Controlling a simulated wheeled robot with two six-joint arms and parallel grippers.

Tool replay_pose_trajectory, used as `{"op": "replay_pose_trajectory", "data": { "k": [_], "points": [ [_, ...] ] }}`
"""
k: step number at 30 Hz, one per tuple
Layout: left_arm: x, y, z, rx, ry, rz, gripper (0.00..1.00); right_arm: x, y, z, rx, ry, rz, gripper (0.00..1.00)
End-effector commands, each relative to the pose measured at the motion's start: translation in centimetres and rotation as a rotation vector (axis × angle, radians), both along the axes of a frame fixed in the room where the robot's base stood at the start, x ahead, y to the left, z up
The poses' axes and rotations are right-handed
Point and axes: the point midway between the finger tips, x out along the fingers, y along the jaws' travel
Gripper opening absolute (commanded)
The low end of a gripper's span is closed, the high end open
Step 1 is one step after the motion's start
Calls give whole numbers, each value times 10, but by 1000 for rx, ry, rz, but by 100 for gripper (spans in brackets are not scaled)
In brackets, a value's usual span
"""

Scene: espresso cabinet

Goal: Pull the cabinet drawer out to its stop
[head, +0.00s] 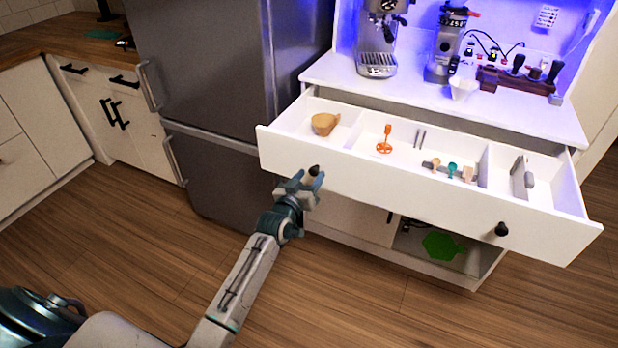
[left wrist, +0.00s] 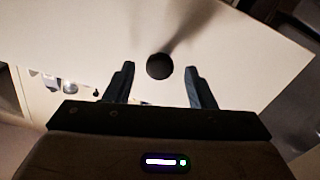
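The white cabinet drawer (head: 420,194) stands pulled out from the espresso cabinet, with its inside open to view. It has two dark round knobs, a left knob (head: 314,170) and a right knob (head: 501,229). My left gripper (head: 311,182) is at the left knob, in front of the drawer face. In the left wrist view the knob (left wrist: 159,66) shows between the tips of the two fingers (left wrist: 158,82), with a gap on each side. The fingers are apart and not closed on it. My right gripper is not in view.
Drawer compartments hold a tan item (head: 325,123), an orange tool (head: 385,140) and small tools. An espresso machine (head: 378,40) and grinder (head: 447,45) stand on the cabinet top. A grey fridge (head: 215,90) is left of it. The wooden floor in front is clear.

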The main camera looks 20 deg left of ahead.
Motion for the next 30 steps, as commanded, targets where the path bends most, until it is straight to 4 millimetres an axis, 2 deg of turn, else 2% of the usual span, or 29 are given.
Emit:
{"op": "replay_pose_trajectory", "data": {
  "k": [5, 8, 15, 21, 25, 30],
  "points": [
    [-3, 0, 1, 0, -2, 1, 50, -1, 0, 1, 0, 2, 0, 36],
    [-15, 1, 0, 2, 0, 0, 50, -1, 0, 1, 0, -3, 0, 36],
    [-61, 2, 1, 3, 0, 0, 50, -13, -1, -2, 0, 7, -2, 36],
    [-94, 3, 0, 1, 0, 0, 50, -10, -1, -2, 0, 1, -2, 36],
    [-105, 4, 1, 1, -1, 0, 50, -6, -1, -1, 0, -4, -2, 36],
    [-110, 4, 1, 0, -1, 0, 50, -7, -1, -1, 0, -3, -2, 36]
  ]
}}
